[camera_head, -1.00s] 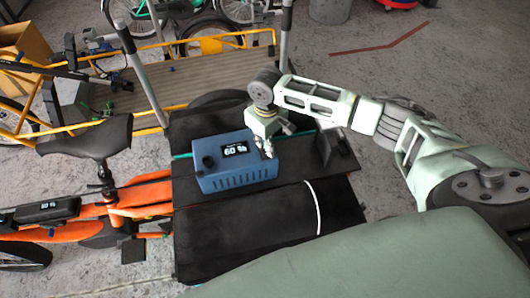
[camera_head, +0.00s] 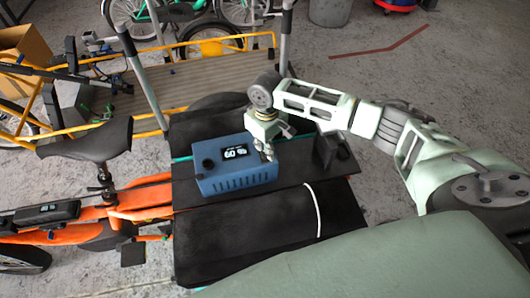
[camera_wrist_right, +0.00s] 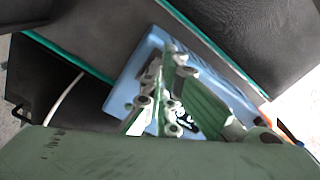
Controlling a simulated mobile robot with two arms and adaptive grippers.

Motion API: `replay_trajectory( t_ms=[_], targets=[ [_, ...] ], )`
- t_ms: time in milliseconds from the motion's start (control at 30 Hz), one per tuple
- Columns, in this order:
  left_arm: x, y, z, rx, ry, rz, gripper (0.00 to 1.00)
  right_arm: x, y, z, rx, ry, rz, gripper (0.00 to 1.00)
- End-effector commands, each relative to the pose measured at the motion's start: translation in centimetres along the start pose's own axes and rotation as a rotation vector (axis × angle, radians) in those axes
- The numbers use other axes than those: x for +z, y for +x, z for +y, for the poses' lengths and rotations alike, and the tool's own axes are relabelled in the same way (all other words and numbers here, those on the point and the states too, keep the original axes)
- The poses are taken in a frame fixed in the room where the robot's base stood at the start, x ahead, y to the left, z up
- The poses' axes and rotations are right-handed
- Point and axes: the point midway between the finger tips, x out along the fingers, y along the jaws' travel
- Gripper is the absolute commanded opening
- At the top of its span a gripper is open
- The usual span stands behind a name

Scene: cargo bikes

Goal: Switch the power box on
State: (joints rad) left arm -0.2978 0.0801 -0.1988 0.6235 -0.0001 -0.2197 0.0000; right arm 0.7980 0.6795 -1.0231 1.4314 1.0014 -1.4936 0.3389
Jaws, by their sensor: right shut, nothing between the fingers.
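The blue power box (camera_head: 236,183) sits on the dark platform of the orange cargo bike. Its top has a lit display (camera_head: 234,151) with white characters and a black round knob (camera_head: 208,163). My right gripper (camera_head: 268,155) is shut and empty at the box's right end, close to its top edge. I cannot tell whether it touches the box. In the right wrist view, the fingers (camera_wrist_right: 160,118) are over the light-blue box (camera_wrist_right: 124,88) and hide part of its top and display. My left gripper is not in view.
The dark platform (camera_head: 250,226) carries a white strap (camera_head: 314,210) in front of the box. A black bracket (camera_head: 331,152) stands right of the gripper. The bike's saddle (camera_head: 88,140) is at the left. A yellow-framed cargo bed (camera_head: 190,80) lies behind.

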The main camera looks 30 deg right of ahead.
Motion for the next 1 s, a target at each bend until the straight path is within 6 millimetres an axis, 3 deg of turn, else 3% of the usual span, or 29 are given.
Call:
replay_trajectory(
  t_ms=[1000],
  targets=[
    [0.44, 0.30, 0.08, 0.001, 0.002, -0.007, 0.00, 0.00, 0.86, 0.00, 0.000, 0.001, 0.000, 0.00]
  ],
)
